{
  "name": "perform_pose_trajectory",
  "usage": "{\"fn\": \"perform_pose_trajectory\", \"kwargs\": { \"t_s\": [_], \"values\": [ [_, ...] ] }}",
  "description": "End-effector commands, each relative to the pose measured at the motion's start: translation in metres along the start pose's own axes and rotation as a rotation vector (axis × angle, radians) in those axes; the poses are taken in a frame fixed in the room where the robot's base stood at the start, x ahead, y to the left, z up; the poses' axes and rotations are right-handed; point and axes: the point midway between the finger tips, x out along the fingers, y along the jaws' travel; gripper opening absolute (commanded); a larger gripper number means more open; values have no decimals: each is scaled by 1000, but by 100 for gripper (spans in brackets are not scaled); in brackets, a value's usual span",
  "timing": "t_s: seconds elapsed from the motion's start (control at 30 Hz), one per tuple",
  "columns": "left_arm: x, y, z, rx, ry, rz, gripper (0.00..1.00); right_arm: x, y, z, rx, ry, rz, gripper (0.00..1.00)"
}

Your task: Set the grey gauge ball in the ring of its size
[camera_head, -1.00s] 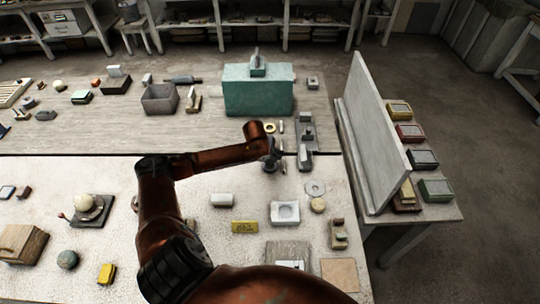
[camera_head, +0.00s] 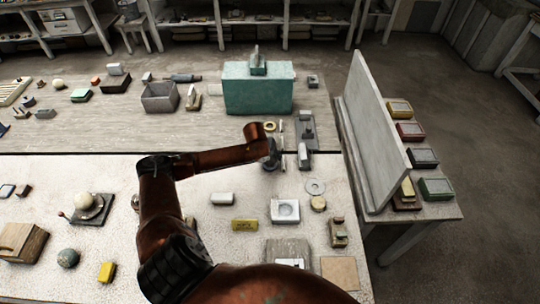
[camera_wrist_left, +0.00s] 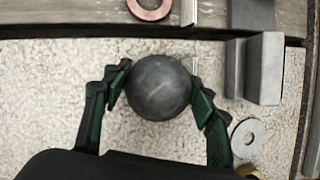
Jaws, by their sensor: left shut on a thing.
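My left gripper (camera_wrist_left: 160,92) is shut on a dark grey ball (camera_wrist_left: 158,88), which sits between its green-lined fingers in the left wrist view. In the head view the left gripper (camera_head: 271,160) hangs over the far edge of the near table, and the ball is hard to make out there. My right gripper is not in view.
A white square block with a round hollow (camera_head: 285,211) and a yellow block (camera_head: 244,225) stand nearer me. A teal box (camera_head: 258,95) stands behind the gripper. A tall grey panel (camera_head: 372,130) rises at the right. Grey metal blocks (camera_wrist_left: 255,68) stand close right of the ball.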

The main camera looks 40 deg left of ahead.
Motion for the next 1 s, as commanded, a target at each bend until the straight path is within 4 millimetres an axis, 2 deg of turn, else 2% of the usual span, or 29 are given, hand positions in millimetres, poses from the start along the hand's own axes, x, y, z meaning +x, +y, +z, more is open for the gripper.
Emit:
{"fn": "perform_pose_trajectory", "kwargs": {
  "t_s": [1.0],
  "values": [
    [14,1,-4,1,-5,-1,6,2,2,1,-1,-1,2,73]
  ]
}}
